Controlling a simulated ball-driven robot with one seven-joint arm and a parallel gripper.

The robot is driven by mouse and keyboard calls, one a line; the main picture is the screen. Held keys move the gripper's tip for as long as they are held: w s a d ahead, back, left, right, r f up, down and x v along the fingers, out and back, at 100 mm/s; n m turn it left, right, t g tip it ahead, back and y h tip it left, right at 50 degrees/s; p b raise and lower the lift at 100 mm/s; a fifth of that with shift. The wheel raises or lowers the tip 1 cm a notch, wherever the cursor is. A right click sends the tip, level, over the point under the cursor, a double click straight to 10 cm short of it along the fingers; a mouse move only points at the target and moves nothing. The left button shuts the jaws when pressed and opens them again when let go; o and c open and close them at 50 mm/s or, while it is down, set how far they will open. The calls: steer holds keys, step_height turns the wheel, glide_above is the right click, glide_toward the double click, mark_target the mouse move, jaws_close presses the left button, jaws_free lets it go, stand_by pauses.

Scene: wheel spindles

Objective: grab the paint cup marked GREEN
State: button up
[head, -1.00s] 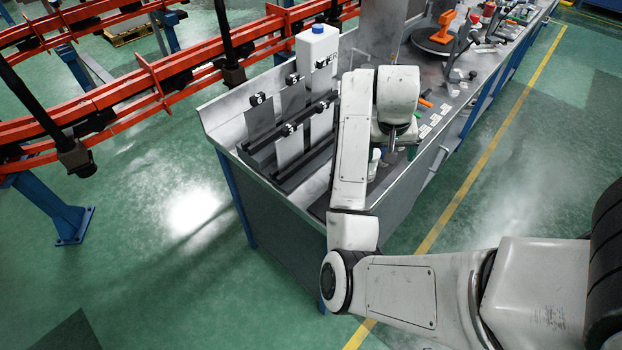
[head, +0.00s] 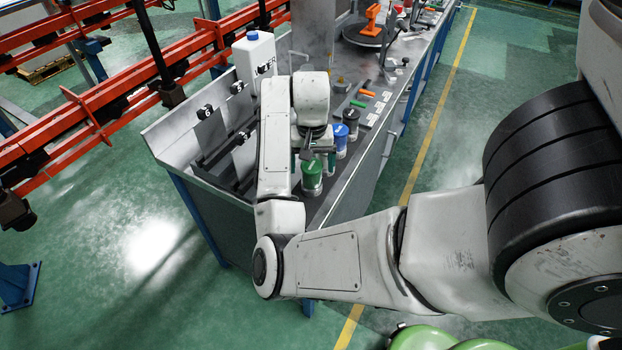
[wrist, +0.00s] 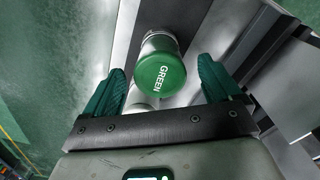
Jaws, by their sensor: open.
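The paint cup marked GREEN (wrist: 161,76) has a green lid with white lettering. In the wrist view it sits between my two dark green fingers, near the fingertips, with a gap on each side. In the head view the green cup (head: 312,176) stands upright near the bench's front end, partly hidden by my arm. My gripper (wrist: 161,66) is open and empty, above the cup; how far above I cannot tell. A blue-lidded cup (head: 340,136) and a black-lidded cup (head: 350,118) stand behind it along the bench edge.
A white bottle with a blue cap (head: 256,60) stands at the bench's back. Numbered slotted racks (head: 212,140) lie left of my arm. Orange and green tools (head: 360,103) and white labels lie farther along. The floor right of the bench (head: 455,130) is clear.

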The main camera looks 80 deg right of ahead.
steer(key=shift+d+f+p, duration=0.1)
steer(key=shift+f+p, duration=0.25)
steer(key=shift+f, duration=1.8)
steer(key=c, duration=1.4)
